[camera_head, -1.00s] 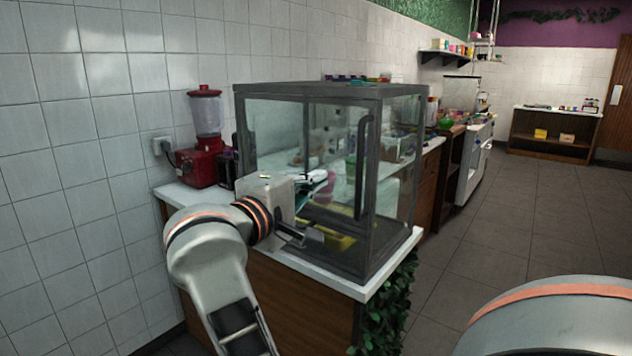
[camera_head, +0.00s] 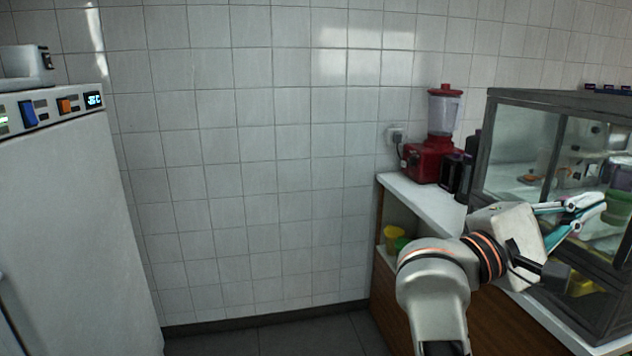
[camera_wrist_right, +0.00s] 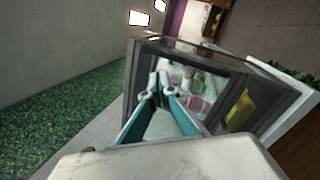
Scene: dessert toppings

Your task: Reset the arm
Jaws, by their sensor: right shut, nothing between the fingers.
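My right gripper (camera_head: 597,204) has teal and grey fingers and shows at the right of the head view. It is in front of the dark-framed glass display case (camera_head: 537,97), apart from the glass as far as I can tell. In the right wrist view the gripper (camera_wrist_right: 155,86) has its fingertips together with nothing between them, pointing toward the display case (camera_wrist_right: 135,70). My right arm comes up from below to the pale wrist block. My left gripper is in neither current view.
A red blender (camera_head: 443,125) stands on the white counter (camera_head: 425,205) beside the case. Yellow and green containers (camera_head: 394,236) sit on a shelf below. A white fridge-like cabinet (camera_head: 75,200) stands at the left. Floor between it and the counter is clear.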

